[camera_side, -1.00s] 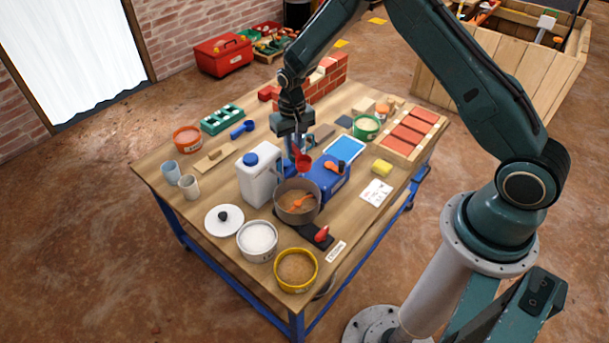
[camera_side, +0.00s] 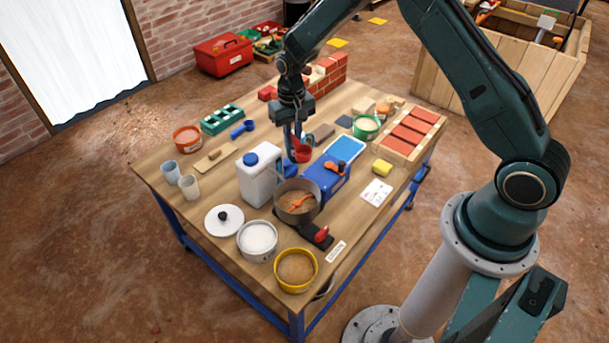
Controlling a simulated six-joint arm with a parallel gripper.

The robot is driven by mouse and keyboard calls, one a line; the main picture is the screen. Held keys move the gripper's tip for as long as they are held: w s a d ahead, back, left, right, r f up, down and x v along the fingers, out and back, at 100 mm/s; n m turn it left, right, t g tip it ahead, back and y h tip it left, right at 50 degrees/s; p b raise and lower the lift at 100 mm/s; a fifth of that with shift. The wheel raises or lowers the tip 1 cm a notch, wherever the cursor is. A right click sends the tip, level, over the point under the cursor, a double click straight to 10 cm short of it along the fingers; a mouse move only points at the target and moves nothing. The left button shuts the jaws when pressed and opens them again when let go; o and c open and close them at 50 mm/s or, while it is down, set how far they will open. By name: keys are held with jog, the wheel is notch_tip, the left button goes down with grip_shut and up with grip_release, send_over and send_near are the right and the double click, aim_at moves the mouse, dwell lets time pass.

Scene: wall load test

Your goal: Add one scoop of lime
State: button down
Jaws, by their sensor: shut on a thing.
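My gripper (camera_side: 295,137) is shut on a red scoop (camera_side: 304,154), holding it above the table behind the mixing pot. I cannot tell what is in the scoop. The grey pot (camera_side: 280,209) holds brown material and an orange stirring tool (camera_side: 299,203). In front of the pot, a pale tub (camera_side: 257,254) of white powder stands open, possibly the lime; its label is unreadable. A white lid with a black knob (camera_side: 213,226) lies beside that tub. A green tub (camera_side: 366,128) of pale powder stands at the back right.
A white jug with a blue cap (camera_side: 258,181) stands close left of the pot. A blue box (camera_side: 327,182) is close on its right. A yellow tub (camera_side: 296,286) of sand-coloured material is at the front corner. An orange-red tub (camera_side: 187,139) and two cups stand at left.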

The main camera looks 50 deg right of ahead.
jog(key=s+a+r+n+t, duration=0.2)
jog(key=a+n, duration=0.4)
jog(key=a, duration=1.5)
notch_tip(320, 180, down, 11)
jog(key=shift+a+r, duration=0.15)
jog(key=shift+a, duration=0.25)
jog(key=shift+s+f+t, duration=0.1)
jog(key=shift+f+t, duration=0.1)
jog(key=shift+t, duration=0.1)
jog(key=shift+s+d+f+t+y, duration=0.1)
jog(key=shift+s+f+t+y, duration=0.1)
jog(key=shift+f+t, duration=0.4)
jog(key=shift+s+f+t+y, duration=0.15)
jog(key=shift+s+f+t, duration=0.1)
jog(key=shift+f, duration=0.7)
jog(key=shift+s+d+f+t+y, duration=0.15)
jog(key=shift+f+t, duration=0.3)
jog(key=shift+f, duration=0.3)
jog(key=shift+a, duration=0.1)
